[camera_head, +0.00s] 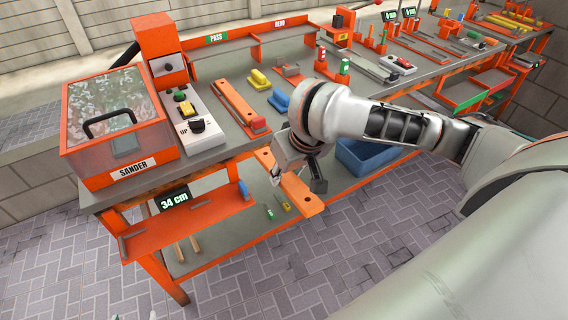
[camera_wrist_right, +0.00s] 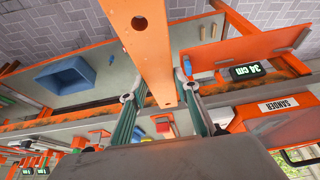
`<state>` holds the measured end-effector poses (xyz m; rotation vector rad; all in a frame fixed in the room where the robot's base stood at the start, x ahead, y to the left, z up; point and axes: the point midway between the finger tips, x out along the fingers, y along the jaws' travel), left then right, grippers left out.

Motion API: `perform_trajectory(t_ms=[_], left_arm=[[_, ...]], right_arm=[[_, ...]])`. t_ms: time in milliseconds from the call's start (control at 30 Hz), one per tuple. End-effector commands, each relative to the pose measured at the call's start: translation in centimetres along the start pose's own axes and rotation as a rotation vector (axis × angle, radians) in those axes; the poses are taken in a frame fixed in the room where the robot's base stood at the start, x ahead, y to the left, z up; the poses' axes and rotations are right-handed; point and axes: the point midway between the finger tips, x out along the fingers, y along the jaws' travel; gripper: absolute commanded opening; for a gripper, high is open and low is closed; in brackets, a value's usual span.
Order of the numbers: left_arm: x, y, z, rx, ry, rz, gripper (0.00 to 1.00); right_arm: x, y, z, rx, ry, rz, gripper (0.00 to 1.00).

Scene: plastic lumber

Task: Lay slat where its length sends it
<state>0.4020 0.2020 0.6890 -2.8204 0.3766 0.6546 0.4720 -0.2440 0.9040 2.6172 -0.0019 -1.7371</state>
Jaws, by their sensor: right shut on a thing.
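An orange slat with holes (camera_head: 303,196) is held by my right gripper (camera_head: 296,176), in front of the bench's front edge. In the right wrist view the slat (camera_wrist_right: 148,40) runs between the two fingers (camera_wrist_right: 157,92), which are shut on it. Its upper end there is cut off by the frame. An orange measuring shelf (camera_head: 150,238) with a display reading 34 cm (camera_head: 174,198) hangs at the bench front, left of the slat; nothing lies on its bare part. Signs PASS (camera_head: 217,37) and REDO (camera_head: 280,23) stand on an orange rail behind the bench. My left gripper is out of view.
The sander box (camera_head: 118,150) with a clear lid stands at the left. Beside it is a control box (camera_head: 190,118). An orange bar (camera_head: 240,105) lies on the bench top. A blue bin (camera_head: 365,158) sits on the lower shelf, right of the gripper.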

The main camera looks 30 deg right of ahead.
Motion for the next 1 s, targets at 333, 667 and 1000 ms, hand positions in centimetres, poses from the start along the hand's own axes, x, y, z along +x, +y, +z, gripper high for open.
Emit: perform_trajectory(t_ms=[333,667,1000], left_arm=[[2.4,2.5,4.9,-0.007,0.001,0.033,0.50],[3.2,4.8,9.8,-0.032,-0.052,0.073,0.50],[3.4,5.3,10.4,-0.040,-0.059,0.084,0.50]], right_arm=[[13.2,0.0,7.6,0.000,-0.160,0.001,0.04],[23.2,0.0,15.9,-0.001,-0.269,-0.001,0.04],[25.6,-1.0,18.3,-0.014,-0.231,-0.011,0.04]])
